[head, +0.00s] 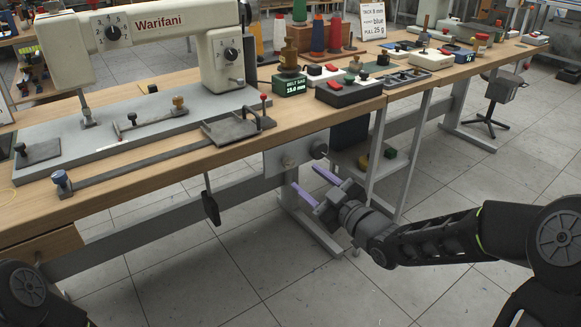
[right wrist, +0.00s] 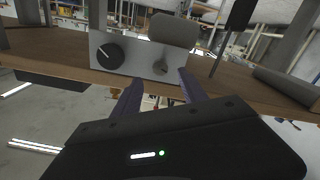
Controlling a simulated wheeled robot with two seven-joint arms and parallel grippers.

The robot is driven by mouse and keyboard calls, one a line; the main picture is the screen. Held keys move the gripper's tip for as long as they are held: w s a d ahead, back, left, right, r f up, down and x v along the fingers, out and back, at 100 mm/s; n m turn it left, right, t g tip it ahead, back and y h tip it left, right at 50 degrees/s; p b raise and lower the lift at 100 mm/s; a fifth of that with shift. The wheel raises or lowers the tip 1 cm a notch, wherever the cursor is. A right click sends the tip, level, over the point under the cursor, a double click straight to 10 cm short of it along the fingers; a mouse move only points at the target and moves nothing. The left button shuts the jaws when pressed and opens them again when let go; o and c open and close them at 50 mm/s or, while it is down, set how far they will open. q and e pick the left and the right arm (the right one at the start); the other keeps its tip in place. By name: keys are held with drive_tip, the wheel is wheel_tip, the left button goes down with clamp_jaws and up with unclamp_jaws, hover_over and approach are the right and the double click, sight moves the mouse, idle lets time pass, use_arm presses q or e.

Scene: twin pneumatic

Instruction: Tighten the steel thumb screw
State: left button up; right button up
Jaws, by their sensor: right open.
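The steel thumb screw (head: 289,162) is on a light grey panel (head: 272,160) under the front edge of the workbench. In the right wrist view the screw (right wrist: 160,67) shows on the panel (right wrist: 133,66), beside a black dial (right wrist: 109,55). My right gripper (head: 304,176) is open and empty, with two purple fingers pointing at the panel. In the right wrist view the screw appears between the fingertips (right wrist: 160,79), seemingly just beyond them. No contact is visible. My left gripper is out of view; only part of the left arm shows at lower left.
The wooden bench edge (head: 140,194) runs above the panel. A dark lever (head: 210,206) hangs left of the panel. Bench legs (head: 378,150) stand to its right. A sewing machine (head: 160,35) stands on the bench. Open tiled floor (head: 200,270) lies in front.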

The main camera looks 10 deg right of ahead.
sight(291, 165)
drive_tip(key=b+x, duration=0.1)
drive_tip(key=x, duration=0.6)
drive_tip(key=shift+f+b, duration=0.15)
drive_tip(key=shift+b, duration=0.2)
drive_tip(key=shift+w+a, duration=0.1)
drive_tip(key=shift+w, duration=0.3)
drive_tip(key=shift+c, duration=0.2)
clamp_jaws()
